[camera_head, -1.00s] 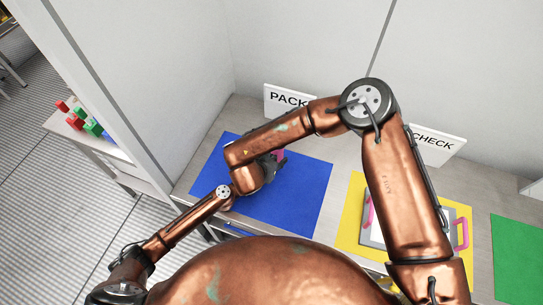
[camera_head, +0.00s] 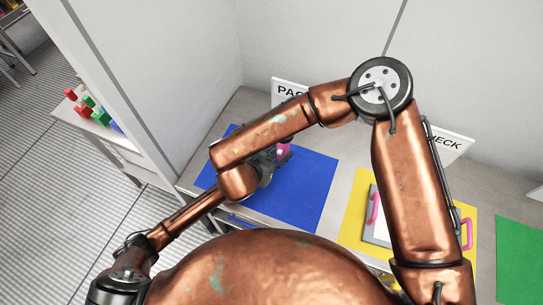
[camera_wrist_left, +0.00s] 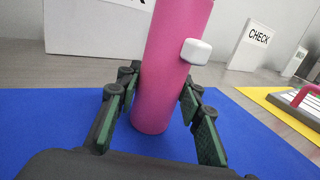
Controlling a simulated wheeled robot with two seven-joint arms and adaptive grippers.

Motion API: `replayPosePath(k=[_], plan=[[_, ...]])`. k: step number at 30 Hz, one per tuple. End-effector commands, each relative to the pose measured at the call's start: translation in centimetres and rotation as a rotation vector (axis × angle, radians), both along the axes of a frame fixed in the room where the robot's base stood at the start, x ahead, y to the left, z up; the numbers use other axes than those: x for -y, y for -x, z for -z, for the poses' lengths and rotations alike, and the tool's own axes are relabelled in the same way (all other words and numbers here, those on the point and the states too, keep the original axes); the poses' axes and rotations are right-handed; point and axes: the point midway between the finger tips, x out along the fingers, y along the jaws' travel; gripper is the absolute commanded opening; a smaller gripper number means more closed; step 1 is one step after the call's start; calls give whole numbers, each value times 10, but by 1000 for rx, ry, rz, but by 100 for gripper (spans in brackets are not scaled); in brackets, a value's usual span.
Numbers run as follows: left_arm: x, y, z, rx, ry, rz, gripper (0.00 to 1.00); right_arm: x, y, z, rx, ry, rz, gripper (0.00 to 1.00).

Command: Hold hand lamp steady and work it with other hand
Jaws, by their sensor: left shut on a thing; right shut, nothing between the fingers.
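The hand lamp is a pink cylinder with a white block-like button on its side. It stands nearly upright in the left wrist view (camera_wrist_left: 165,85), over the blue mat (camera_wrist_left: 50,110). My left gripper (camera_wrist_left: 160,110) is shut around its lower part, one finger on each side. I cannot tell whether its base touches the mat. In the head view only a bit of the lamp (camera_head: 283,152) shows beside the dark gripper (camera_head: 266,165). My copper right arm crosses above and hides much of this area. I cannot make out the right gripper in either view.
A green mat (camera_head: 518,255) lies at the right. PACK (camera_head: 290,91) and CHECK (camera_head: 447,142) signs stand by the back wall. Coloured pieces (camera_head: 85,110) lie on a left side table.

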Motion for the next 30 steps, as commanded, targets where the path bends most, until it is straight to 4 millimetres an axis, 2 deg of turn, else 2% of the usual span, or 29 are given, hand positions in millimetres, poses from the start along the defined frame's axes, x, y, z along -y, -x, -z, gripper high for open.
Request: replayPosePath(k=[9, 10, 18, 30], plan=[[0, 0, 1, -1, -1, 0, 2, 0, 0, 0, 0, 0, 0, 0], [0, 0, 1, -1, -1, 0, 35, 0, 0, 0, 0, 0, 0, 0], [0, 0, 0, -1, -1, 0, 54, 0, 0, 0, 0, 0, 0, 0], [-6, 6, 1, -2, -1, -1, 55, 0, 0, 0, 0, 0, 0, 0]])
